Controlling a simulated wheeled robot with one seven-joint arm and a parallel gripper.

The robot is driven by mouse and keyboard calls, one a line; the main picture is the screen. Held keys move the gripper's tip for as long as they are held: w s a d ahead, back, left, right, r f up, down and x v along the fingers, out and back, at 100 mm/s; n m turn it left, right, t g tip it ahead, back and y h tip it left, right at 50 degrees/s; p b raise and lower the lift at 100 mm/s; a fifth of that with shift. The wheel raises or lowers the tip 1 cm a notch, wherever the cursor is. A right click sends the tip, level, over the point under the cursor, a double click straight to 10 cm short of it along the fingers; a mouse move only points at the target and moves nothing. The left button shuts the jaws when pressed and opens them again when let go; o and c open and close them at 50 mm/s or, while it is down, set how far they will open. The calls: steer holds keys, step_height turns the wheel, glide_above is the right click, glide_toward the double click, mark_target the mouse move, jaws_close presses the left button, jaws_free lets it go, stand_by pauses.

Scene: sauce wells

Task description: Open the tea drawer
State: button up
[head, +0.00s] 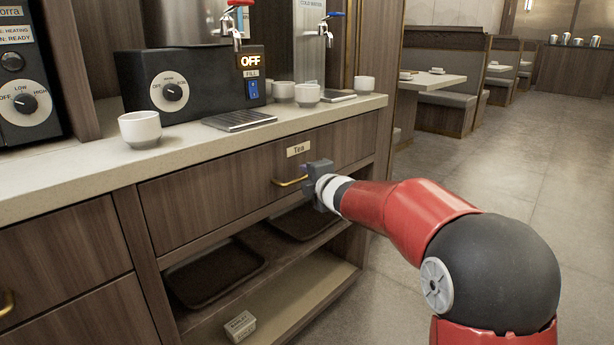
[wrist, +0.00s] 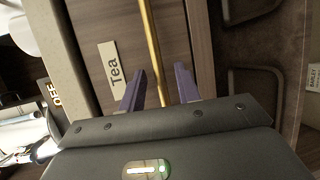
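The tea drawer (head: 215,200) is a wide dark wood front under the counter, with a small "Tea" label (head: 299,149). It looks flush with the cabinet, so shut. Its brass bar handle (head: 287,183) shows left of my gripper (head: 307,174). In the wrist view, the handle (wrist: 151,45) runs between the two purple-grey fingers of my gripper (wrist: 160,84), with a gap on each side. My gripper is open around the bar's line, and I cannot tell how deep the bar sits between the fingertips. The label (wrist: 113,70) lies left of the fingers there.
The counter (head: 60,180) above holds white cups (head: 140,129) and a black hot-water machine (head: 190,85). Below the drawer are open shelves with dark trays (head: 215,273) and a small labelled box (head: 240,326). Open floor (head: 480,165) lies to the right.

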steer(key=shift+x, duration=0.75)
jaws_close()
